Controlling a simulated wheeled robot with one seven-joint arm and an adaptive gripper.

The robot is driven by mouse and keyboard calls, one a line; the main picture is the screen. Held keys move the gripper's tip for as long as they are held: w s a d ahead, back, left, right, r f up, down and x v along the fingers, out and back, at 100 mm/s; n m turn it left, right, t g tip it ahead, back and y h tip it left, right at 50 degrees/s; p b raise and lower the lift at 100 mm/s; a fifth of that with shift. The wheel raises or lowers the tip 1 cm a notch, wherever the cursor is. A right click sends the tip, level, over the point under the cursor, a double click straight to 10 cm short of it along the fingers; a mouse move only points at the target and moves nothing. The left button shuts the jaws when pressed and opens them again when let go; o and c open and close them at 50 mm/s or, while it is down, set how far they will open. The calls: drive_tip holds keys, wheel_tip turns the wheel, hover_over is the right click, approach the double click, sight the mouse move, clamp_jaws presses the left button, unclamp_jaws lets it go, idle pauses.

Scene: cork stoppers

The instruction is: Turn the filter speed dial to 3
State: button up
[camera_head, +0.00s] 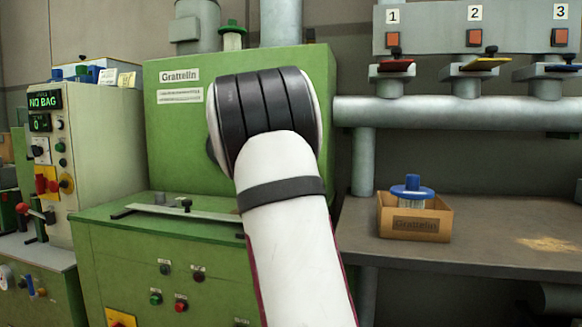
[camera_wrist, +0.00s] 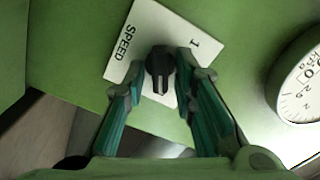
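The speed dial (camera_wrist: 159,62) is a black knob on a white plate (camera_wrist: 146,32) marked "SPEED" and "1", fixed to a green panel; both appear rotated in the wrist view. Its ridge points toward the bottom of that picture. Other numbers on the plate are not visible, so I cannot tell its setting. My gripper (camera_wrist: 161,76) is open, with one teal finger on each side of the knob and gaps between. I cannot tell how far the fingertips reach along it. In the head view my arm covers the gripper and the dial.
A round white gauge (camera_wrist: 300,88) sits close to the right finger. In the head view a green Grattelin machine (camera_head: 175,125) stands behind my arm. A control cabinet (camera_head: 95,150) is at left. At right are a workbench (camera_head: 490,215), a cardboard box (camera_head: 415,224) and a large pipe (camera_head: 455,113).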

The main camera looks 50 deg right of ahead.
drive_tip(key=shift+o, duration=0.6)
drive_tip(key=v, duration=1.2)
